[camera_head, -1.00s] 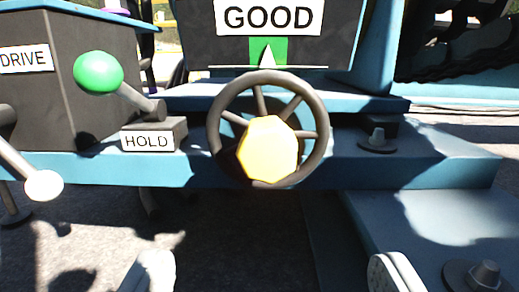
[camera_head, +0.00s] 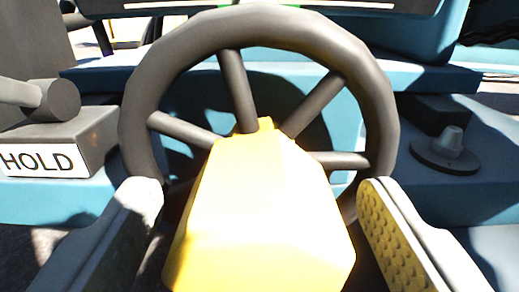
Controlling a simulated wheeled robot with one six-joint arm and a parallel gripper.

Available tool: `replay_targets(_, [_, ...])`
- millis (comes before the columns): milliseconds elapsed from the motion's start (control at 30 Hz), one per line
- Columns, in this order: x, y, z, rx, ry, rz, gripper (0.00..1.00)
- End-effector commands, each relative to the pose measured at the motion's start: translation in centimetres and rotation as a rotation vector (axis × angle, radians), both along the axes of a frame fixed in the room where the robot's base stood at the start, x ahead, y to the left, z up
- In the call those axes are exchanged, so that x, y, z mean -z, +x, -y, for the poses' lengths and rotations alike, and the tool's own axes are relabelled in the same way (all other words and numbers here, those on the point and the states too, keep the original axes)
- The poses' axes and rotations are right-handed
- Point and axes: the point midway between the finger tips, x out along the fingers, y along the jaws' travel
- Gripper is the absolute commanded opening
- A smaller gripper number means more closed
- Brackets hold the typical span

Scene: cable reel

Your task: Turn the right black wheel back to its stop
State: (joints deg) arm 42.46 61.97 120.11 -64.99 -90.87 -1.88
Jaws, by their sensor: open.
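The black wheel (camera_head: 262,22) fills the middle of the view, a dark rim with several spokes. A large yellow knob (camera_head: 262,215) sticks out toward me from its lower part and hides the hub and the lower rim. My gripper (camera_head: 262,222) is open, with one finger to the left and one to the right of the yellow knob. Gaps show between the knob and both fingers, so I see no grip on it. The right finger has a yellow dimpled pad.
A dark block with a HOLD label (camera_head: 38,160) and a grey lever (camera_head: 50,99) stand close on the left. A bolt on a round washer (camera_head: 447,150) sits on the blue frame (camera_head: 425,85) at right. The gauge panel above is mostly cut off.

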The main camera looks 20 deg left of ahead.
Motion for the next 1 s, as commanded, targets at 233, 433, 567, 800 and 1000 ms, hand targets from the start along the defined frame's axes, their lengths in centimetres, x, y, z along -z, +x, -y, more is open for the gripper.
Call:
replay_targets(233, [0.0, 1.1, -0.4, 0.001, 0.000, 0.000, 0.71])
replay_targets(433, [0.0, 1.1, -0.4, 0.001, 0.000, 0.000, 0.71])
replay_targets(567, [0.0, 1.1, -0.4, 0.001, 0.000, 0.000, 0.51])
replay_targets(800, [0.0, 1.1, -0.4, 0.001, 0.000, 0.000, 0.09])
replay_targets(1000, [0.0, 1.8, -0.5, -0.001, -0.016, 0.008, 0.09])
